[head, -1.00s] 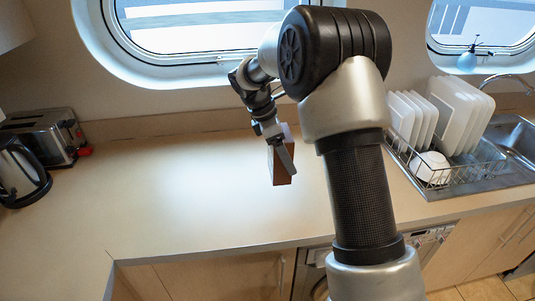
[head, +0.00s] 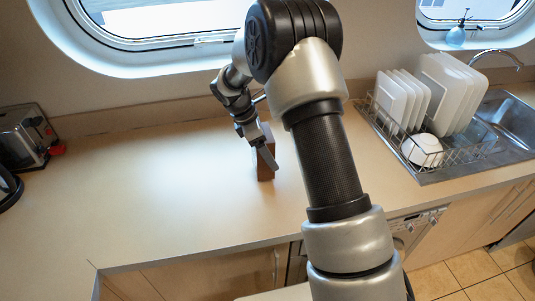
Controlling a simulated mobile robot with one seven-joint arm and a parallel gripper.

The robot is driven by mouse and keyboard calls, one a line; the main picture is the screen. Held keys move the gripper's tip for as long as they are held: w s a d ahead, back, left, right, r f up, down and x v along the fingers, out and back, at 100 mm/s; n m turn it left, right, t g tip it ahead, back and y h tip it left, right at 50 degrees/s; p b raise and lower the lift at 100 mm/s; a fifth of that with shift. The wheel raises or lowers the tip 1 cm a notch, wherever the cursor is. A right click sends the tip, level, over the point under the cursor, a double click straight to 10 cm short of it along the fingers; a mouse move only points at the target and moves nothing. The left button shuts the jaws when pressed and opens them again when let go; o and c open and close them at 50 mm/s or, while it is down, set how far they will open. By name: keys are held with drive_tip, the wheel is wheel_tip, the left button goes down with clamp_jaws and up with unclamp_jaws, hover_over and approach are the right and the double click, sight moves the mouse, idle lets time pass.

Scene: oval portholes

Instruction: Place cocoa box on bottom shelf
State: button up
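The cocoa box (head: 265,165) is a small brown box over the middle of the counter, upright or nearly so. My gripper (head: 268,152) reaches down from the upper left, and its fingers lie against the upper part of the box. It looks shut on the box. One finger covers part of the box, and I cannot tell whether the box's bottom touches the counter. No bottom shelf can be made out in this view.
The counter (head: 140,190) is clear to the left of the box. A toaster (head: 28,135) stands at the far left. A dish rack (head: 455,150) with white plates and the sink (head: 515,115) are at the right. Closed cupboard fronts (head: 215,275) lie below the counter.

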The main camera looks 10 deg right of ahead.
drive_tip(key=shift+f, duration=0.75)
drive_tip(key=shift+f, duration=0.15)
drive_tip(key=o, duration=1.3)
